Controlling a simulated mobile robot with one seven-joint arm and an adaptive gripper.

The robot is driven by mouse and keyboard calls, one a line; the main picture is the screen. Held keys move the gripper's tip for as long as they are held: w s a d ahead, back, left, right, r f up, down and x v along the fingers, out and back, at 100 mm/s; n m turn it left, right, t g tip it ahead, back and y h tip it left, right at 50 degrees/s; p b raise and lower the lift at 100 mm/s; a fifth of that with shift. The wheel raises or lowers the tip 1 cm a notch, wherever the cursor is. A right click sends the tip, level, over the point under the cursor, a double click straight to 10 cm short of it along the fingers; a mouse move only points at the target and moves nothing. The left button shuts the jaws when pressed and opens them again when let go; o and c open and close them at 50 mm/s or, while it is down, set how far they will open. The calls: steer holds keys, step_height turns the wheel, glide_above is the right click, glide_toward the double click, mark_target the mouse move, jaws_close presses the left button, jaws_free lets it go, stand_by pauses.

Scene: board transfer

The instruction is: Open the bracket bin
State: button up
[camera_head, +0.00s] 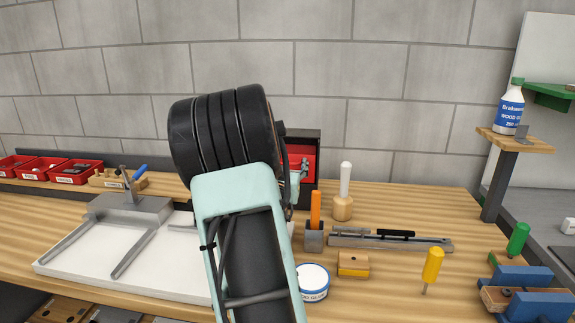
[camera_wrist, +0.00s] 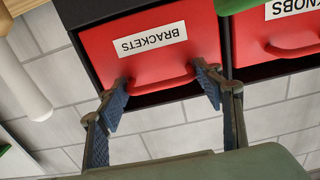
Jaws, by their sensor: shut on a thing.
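The bracket bin (camera_wrist: 165,60) is a red drawer front with a white label reading BRACKETS, upside down in the wrist view. A red bar handle (camera_wrist: 163,81) sits along its edge. My gripper (camera_wrist: 164,77) is shut on this handle, with one blue-padded finger at each end of it. In the head view my arm hides the gripper and most of the bin. A dark cabinet (camera_head: 302,134) with red inside shows just right of my arm. I cannot tell whether the bin is pulled out at all.
A red KNOBS bin (camera_wrist: 275,35) adjoins the bracket bin. A white board (camera_head: 85,262) lies left. Red trays (camera_head: 70,172) line the back left.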

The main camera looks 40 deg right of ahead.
steer(key=shift+f+b, duration=0.2)
steer(key=shift+b, duration=0.5)
steer(key=shift+a+f+b, duration=0.1)
steer(key=shift+b, duration=0.4)
steer(key=shift+s+a+f+t+h+b, duration=0.35)
steer(key=shift+s+a+h+b, duration=0.2)
steer(key=shift+b, duration=1.95)
steer(key=shift+f, duration=0.1)
steer(key=o, duration=1.7)
steer(key=shift+r, duration=0.2)
step_height(320, 180, up, 10)
